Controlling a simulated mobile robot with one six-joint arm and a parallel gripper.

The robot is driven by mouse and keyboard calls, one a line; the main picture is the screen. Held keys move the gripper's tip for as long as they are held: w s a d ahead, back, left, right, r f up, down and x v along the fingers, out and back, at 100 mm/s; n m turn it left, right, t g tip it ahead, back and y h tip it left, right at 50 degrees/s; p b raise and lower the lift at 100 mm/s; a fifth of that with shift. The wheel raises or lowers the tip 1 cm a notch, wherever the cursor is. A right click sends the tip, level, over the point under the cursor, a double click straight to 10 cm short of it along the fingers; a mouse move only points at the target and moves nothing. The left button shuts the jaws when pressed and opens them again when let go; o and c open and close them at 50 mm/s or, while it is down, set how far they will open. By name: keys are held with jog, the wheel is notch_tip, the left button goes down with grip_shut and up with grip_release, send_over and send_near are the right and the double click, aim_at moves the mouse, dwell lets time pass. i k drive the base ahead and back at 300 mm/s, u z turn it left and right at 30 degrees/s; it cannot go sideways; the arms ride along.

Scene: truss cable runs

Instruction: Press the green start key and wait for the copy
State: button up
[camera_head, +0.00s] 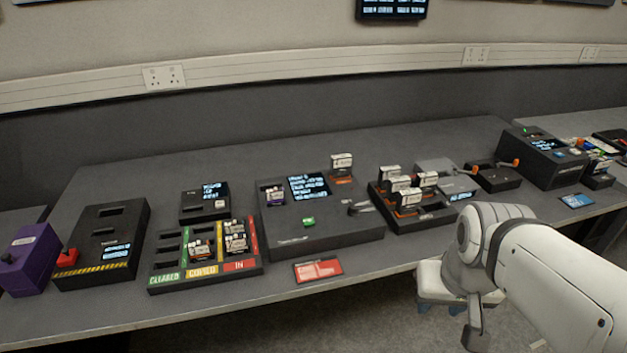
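The green start key (308,221) is a small bright green button on the top of a dark grey copy console (350,236). The console has a lit text screen (309,186) behind the key, too small to read. A white-labelled cartridge (274,196) sits in the console left of the screen. Another cartridge (342,166) with an orange lower part stands upright at its back right. My gripper (473,338) is at the lower right, in front of the bench and well away from the key; its fingers are not clear enough to show open or shut.
A sorting tray (158,287) with green, yellow and red sections stands left of the console. A rack (435,220) of upright cartridges stands to the right. A red card (318,269) lies in front. Further left are a hazard-striped box (122,215) and a purple box (32,262).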

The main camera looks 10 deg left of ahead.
aim_at(308, 221)
jog(key=u, duration=0.75)
jog(key=i, duration=1)
jog(key=u, duration=1.2)
jog(key=k, duration=1.1)
jog(key=z, duration=0.6)
jog(key=i, duration=0.95)
jog(key=z, duration=0.05)
